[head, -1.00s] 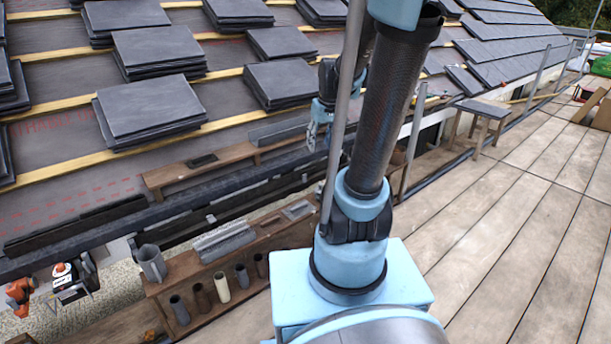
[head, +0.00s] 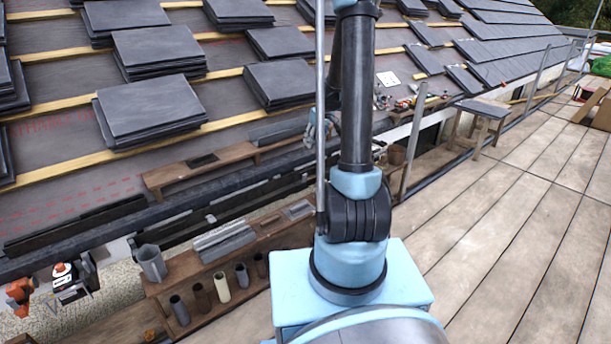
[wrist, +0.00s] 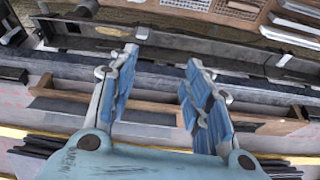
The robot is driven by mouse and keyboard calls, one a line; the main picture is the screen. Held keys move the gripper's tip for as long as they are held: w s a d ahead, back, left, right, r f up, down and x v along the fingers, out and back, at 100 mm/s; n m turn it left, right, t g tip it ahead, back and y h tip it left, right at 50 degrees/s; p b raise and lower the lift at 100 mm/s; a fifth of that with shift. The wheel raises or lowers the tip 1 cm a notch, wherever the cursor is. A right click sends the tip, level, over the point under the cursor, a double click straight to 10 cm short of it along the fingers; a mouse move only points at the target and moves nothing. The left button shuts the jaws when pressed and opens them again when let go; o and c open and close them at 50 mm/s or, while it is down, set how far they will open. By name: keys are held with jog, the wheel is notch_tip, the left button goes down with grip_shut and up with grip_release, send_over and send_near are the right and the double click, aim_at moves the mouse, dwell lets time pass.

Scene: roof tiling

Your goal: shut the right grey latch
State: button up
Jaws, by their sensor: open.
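A long dark trough (wrist: 215,52) crosses the wrist view beyond my fingertips. Two small grey pieces that look like latches stand on it, one (wrist: 142,33) near my left fingertip and one (wrist: 284,60) farther right. I cannot tell which is the right grey latch, or whether either is shut. My gripper (wrist: 161,56) is open, with nothing between its blue-padded fingers. It hangs above the roof-edge strip and appears apart from the trough. In the head view my gripper (head: 316,132) is small and partly hidden by my arm; no latch is clear there.
A wooden shelf (head: 165,177) lies along the roof edge below my gripper. Slate stacks (head: 150,107) cover the roof. The plank walkway (head: 510,220) at right is largely clear.

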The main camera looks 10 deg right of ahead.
jog(key=n, duration=0.1)
send_near(305, 174)
jog(key=x, duration=0.8)
jog(key=shift+w+f, duration=0.1)
jog(key=shift+f, duration=0.1)
dwell(0.5)
jog(key=c, duration=1.1)
